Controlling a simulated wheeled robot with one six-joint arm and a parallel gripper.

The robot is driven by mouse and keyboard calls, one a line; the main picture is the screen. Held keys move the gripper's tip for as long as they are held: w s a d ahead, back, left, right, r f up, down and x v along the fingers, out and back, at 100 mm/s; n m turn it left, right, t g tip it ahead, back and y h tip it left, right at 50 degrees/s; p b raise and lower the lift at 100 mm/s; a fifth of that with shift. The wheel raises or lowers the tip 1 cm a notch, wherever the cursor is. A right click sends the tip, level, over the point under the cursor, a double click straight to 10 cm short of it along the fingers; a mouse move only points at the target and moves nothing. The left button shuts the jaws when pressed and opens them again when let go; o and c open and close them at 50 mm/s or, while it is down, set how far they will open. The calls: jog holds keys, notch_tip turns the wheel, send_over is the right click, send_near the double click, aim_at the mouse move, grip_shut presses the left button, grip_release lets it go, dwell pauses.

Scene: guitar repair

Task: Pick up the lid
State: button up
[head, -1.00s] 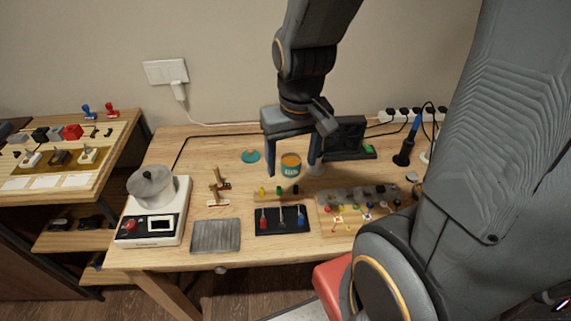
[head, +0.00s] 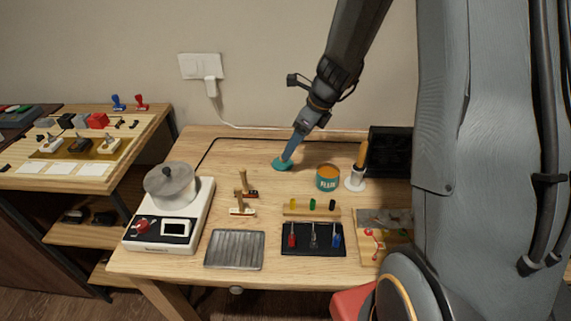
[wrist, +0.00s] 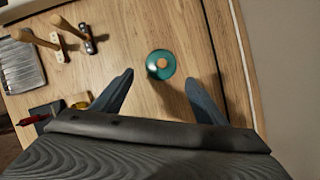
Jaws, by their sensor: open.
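The lid (head: 280,165) is a small teal disc lying flat on the wooden table, left of the open teal flux tin (head: 328,178). In the wrist view the lid (wrist: 154,73) shows a tan round knob at its centre. My gripper (head: 290,153) points down at the lid, tilted, with its fingertips close to it. In the wrist view my gripper (wrist: 159,78) is open, with one finger on each side of the lid and nothing between them but the lid's area. Whether the fingers touch the lid cannot be told.
A metal pot (head: 170,184) sits on a white heater at the left. A soldering iron stand (head: 355,183) is to the right.

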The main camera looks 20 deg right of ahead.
jog(key=shift+w+a+f, duration=0.15)
jog(key=shift+a+f, duration=0.25)
jog(key=shift+f, duration=0.2)
jog(key=shift+w+a+f, duration=0.15)
jog(key=shift+a+f, duration=0.2)
jog(key=shift+f, duration=0.25)
jog(key=shift+x, duration=2.15)
jog(key=shift+w+d, duration=0.15)
jog(key=c, duration=1.2)
